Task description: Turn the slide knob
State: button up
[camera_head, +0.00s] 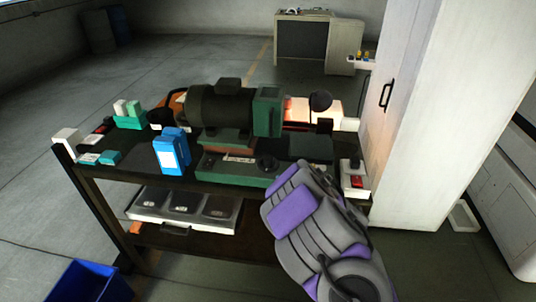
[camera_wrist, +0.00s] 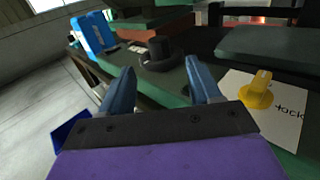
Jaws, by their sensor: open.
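A round black knob (camera_head: 266,163) sits on the front of the green machine base (camera_head: 225,172). In the wrist view, the black knob (camera_wrist: 158,52) is ahead of my gripper (camera_wrist: 159,68), between the lines of its two blue-grey fingers and apart from them. My gripper is open with nothing between its fingers. A yellow knob (camera_wrist: 258,90) stands on a white plate (camera_wrist: 285,118) with partly readable black lettering, right of the right finger. I cannot tell from labels which one is the slide knob. My arm hides the fingertips in the head view.
The machine with a dark motor (camera_head: 220,105) stands on a dark workbench (camera_head: 75,165). Blue bottles (camera_head: 171,152) stand left of the base. A red switch on a white box (camera_head: 355,180) is at the right end, beside a tall white cabinet (camera_head: 410,110). A blue bin (camera_head: 90,282) is on the floor.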

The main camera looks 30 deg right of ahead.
aim_at(271, 161)
jog(key=w, duration=0.4)
jog(key=w+a, duration=0.1)
jog(key=w, duration=0.3)
jog(key=w+a, duration=0.1)
jog(key=w, duration=0.3)
jog(key=shift+a+p, duration=0.25)
jog(key=shift+p, duration=0.15)
jog(key=c, duration=0.9)
jog(key=shift+c, duration=0.2)
jog(key=shift+a+b, duration=0.1)
jog(key=shift+b, duration=0.5)
